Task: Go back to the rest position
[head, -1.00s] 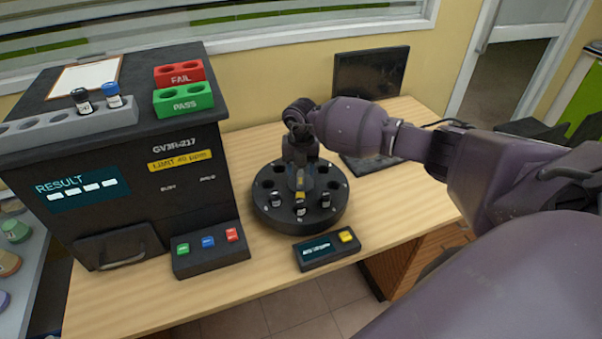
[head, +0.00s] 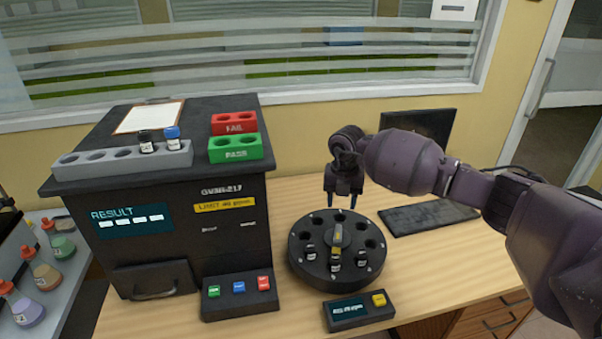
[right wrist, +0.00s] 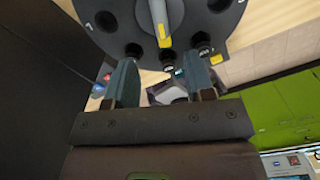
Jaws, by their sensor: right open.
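My right gripper (head: 344,200) is open and empty in the head view, pointing down above the back of the round black carousel (head: 296,264). In the right wrist view its two fingers (right wrist: 163,85) stand apart with the carousel (right wrist: 110,38) beyond them. Several small vials sit in the carousel's front slots, one of them a vial (head: 335,262) near its front middle. A grey and yellow pointer (head: 337,236) is at the carousel's centre. My left gripper is not in view.
A black analyser (head: 235,225) stands left of the carousel, with a grey vial rack (head: 75,166), a red FAIL block (head: 234,123) and a green PASS block (head: 235,149) on top. A control box (head: 359,311) sits in front. A keyboard (head: 430,215) and monitor lie right.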

